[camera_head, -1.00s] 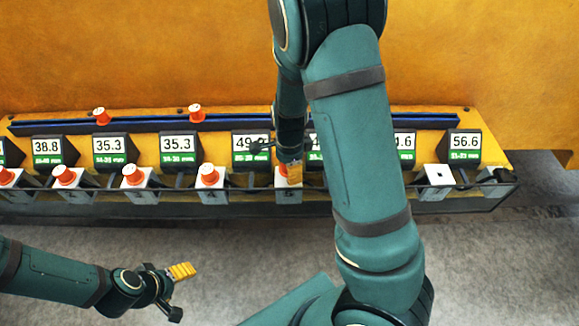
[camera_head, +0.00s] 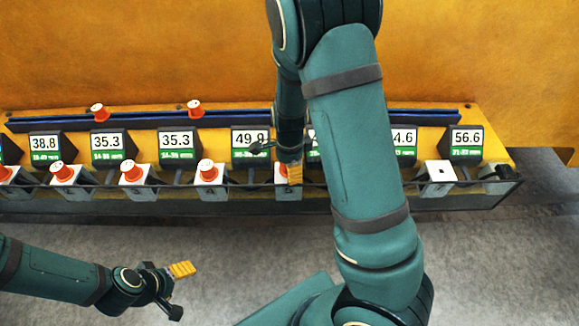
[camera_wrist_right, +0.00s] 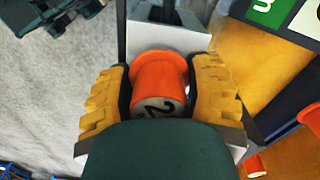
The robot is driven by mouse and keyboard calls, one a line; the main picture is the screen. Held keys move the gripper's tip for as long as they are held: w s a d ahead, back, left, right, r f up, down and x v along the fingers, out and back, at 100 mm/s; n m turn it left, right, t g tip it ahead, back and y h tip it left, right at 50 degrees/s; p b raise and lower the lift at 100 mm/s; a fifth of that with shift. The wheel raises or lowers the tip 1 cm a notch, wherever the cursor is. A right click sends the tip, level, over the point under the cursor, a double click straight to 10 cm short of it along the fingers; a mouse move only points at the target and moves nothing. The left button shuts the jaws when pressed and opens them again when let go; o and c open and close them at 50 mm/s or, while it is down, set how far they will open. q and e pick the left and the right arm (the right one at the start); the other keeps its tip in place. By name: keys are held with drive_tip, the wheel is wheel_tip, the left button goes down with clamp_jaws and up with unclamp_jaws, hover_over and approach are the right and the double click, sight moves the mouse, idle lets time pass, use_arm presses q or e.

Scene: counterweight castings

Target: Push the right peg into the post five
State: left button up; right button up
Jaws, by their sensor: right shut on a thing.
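My right gripper (camera_head: 290,172) is shut on an orange peg (camera_wrist_right: 160,78) with a pale end marked 2. In the right wrist view the ridged yellow fingers (camera_wrist_right: 160,95) press it from both sides. In the head view the gripper is at a white post (camera_head: 286,195) in the front row, below the display reading 49.9. The peg is mostly hidden there, and I cannot tell how deep it sits in the post. My left gripper (camera_head: 178,288) is over the floor at lower left, away from the posts; its finger gap is unclear.
Several other posts to the left hold orange pegs (camera_head: 209,171). A white post (camera_head: 438,172) at right shows a bare hole. Two loose pegs (camera_head: 195,108) stand along the dark blue rail (camera_head: 240,122). Displays line the bench behind the posts. My right arm hides part of the row.

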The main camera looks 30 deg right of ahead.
drive_tip(key=shift+f, duration=0.35)
drive_tip(key=o, duration=1.2)
wheel_tip(320, 180, up, 11)
drive_tip(key=shift+r, duration=0.55)
